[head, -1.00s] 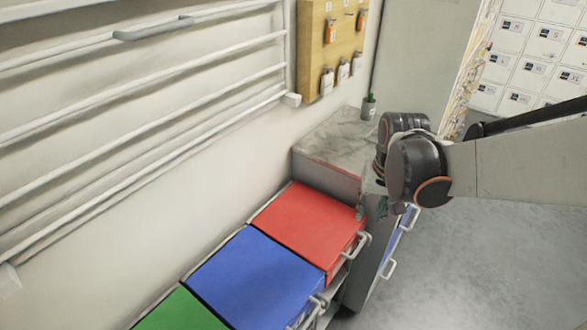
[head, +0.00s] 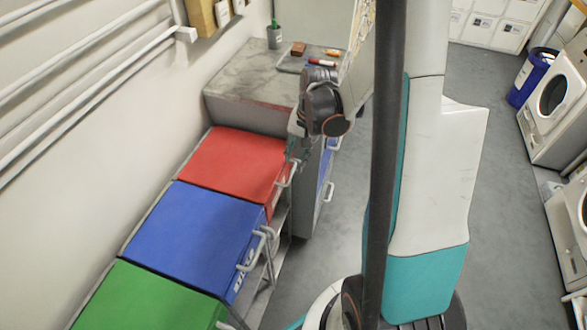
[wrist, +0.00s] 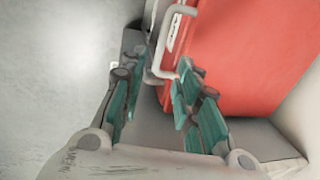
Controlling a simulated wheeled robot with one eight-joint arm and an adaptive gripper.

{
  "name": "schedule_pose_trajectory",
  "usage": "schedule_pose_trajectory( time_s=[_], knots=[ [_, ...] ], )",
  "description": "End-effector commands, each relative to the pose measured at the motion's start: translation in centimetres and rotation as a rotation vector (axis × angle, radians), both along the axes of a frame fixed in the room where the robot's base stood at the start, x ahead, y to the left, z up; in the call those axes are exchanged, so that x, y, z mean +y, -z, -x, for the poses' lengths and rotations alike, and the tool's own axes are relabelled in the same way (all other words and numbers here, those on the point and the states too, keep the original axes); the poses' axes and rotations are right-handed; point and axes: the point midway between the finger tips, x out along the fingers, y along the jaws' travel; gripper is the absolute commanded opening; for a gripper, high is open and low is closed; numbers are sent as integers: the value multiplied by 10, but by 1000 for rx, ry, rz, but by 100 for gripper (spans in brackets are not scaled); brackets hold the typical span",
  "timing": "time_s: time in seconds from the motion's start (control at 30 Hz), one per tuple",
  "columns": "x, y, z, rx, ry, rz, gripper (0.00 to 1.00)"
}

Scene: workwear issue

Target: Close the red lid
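The red lid (head: 232,165) lies flat on its bin in the head view, about level with the blue lid beside it. A pale handle (head: 287,174) is at its front edge. In the wrist view the red surface (wrist: 245,60) fills the upper right, and the handle (wrist: 168,45) shows just beyond the fingers. My gripper (wrist: 155,100) is open there, its teal fingers apart with nothing seen between them. In the head view my gripper (head: 293,150) is at the lid's far front corner, partly hidden by my wrist; contact cannot be told.
The blue lid (head: 195,232) and green lid (head: 145,302) lie nearer in the row. A grey cabinet (head: 250,88) stands beyond the red bin, with a tray and small items on top. The wall is close on the left. The grey floor (head: 420,150) is open to the right.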

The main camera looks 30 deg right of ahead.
Motion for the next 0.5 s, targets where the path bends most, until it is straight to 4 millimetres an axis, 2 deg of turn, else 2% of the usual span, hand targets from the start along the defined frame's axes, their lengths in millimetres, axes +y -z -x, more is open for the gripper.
schedule_pose_trajectory(
  time_s=[0.03,0.2,0.33,0.5],
  knots=[
    [1,14,-2,0,-1,0,30],
    [5,41,-6,0,-3,0,30],
    [7,55,-8,0,-3,0,30],
    [7,63,-9,-1,-2,1,30]
  ],
)
